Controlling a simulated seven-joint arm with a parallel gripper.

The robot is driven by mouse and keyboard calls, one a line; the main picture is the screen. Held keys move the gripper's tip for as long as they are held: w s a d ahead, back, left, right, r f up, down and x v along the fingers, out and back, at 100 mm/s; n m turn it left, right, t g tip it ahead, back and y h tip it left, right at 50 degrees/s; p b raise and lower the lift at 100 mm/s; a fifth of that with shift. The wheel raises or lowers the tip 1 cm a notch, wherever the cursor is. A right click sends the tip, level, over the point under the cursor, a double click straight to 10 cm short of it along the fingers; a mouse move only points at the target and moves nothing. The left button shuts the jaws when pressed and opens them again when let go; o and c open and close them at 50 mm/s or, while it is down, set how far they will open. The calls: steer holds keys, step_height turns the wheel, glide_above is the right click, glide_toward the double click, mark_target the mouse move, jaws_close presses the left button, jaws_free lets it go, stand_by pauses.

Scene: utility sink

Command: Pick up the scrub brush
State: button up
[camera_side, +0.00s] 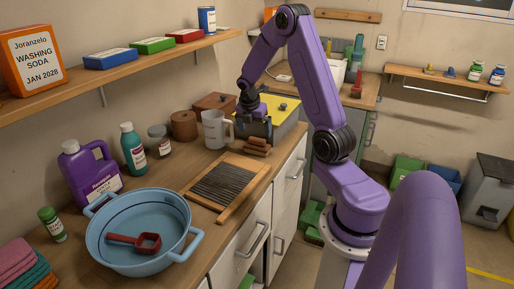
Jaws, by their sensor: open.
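I cannot make out a scrub brush for certain. A red handled tool (135,242) with a square, hollow-looking head lies in the blue basin (185,207); it looks more like a scoop. My gripper (254,136) is over the far end of the wooden counter, pointing down in front of a yellow-topped box (279,107). It is open, and I see nothing held in it. Several brown bars (257,147) are stacked just below and in front of it. The fingertips are small and dark, so contact with anything there cannot be told.
A washboard (229,187) lies between basin and bars. A white jug (214,129), brown pots (184,125), a jar (160,141), a teal bottle (133,148) and a purple jug (91,171) line the wall. A shelf (130,65) overhangs the counter.

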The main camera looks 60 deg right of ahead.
mark_target(257, 139)
steer(key=shift+x, duration=2.7)
steer(key=shift+d+r, duration=0.1)
steer(key=shift+d, duration=0.05)
steer(key=c, duration=1.1)
